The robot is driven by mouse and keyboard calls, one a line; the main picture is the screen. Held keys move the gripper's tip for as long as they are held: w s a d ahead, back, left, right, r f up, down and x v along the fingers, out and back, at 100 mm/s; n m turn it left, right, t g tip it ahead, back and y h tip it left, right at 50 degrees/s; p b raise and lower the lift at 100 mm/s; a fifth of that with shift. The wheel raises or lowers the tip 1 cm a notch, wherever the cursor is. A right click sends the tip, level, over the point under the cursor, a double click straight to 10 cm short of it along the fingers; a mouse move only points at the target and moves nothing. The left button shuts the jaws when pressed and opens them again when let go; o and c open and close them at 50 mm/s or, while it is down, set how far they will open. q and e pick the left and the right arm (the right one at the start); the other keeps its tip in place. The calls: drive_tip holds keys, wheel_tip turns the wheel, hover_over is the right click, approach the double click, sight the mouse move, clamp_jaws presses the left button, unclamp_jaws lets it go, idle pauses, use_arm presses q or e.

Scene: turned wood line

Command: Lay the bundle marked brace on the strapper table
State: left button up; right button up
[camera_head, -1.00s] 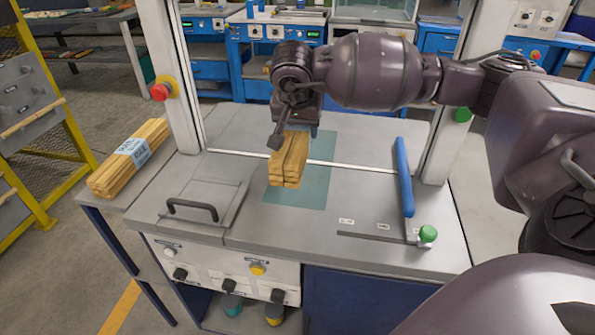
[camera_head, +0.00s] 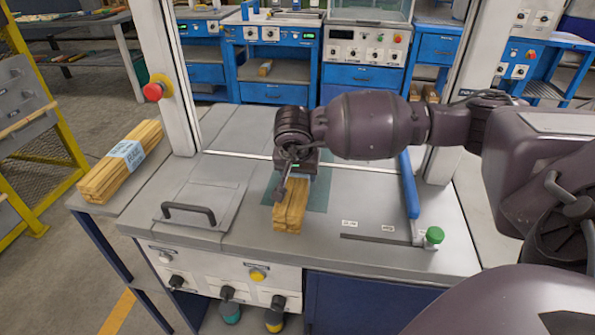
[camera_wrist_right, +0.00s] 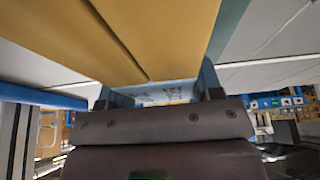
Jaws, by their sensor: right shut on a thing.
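My right gripper (camera_head: 297,172) is shut on a bundle of wooden slats (camera_head: 290,212) and points down over the strapper table (camera_head: 345,262). The bundle's near end reaches past the front edge of the teal mat (camera_head: 318,192). I cannot tell whether it touches the table. In the right wrist view the slats (camera_wrist_right: 150,35) fill the top, and a blue band (camera_wrist_right: 165,94) with dark, unreadable lettering shows between the fingers (camera_wrist_right: 158,97). My left gripper is out of view.
A second slat bundle (camera_head: 124,160) with a pale blue label lies on a side shelf at left. A black handle (camera_head: 188,213) stands left of the mat, and a blue bar (camera_head: 409,185) with a green knob (camera_head: 434,235) right. White posts (camera_head: 168,75) frame the table.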

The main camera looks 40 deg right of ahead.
drive_tip(key=shift+r, duration=0.2)
drive_tip(key=shift+f, duration=0.15)
drive_tip(key=o, duration=1.2)
drive_tip(key=shift+o, duration=0.2)
drive_tip(key=shift+r, duration=0.25)
drive_tip(key=p+v, duration=0.2)
drive_tip(key=v, duration=0.9)
drive_tip(key=shift+s+f, duration=0.1)
drive_tip(key=shift+s+a+r, duration=0.15)
drive_tip(key=shift+r, duration=0.2)
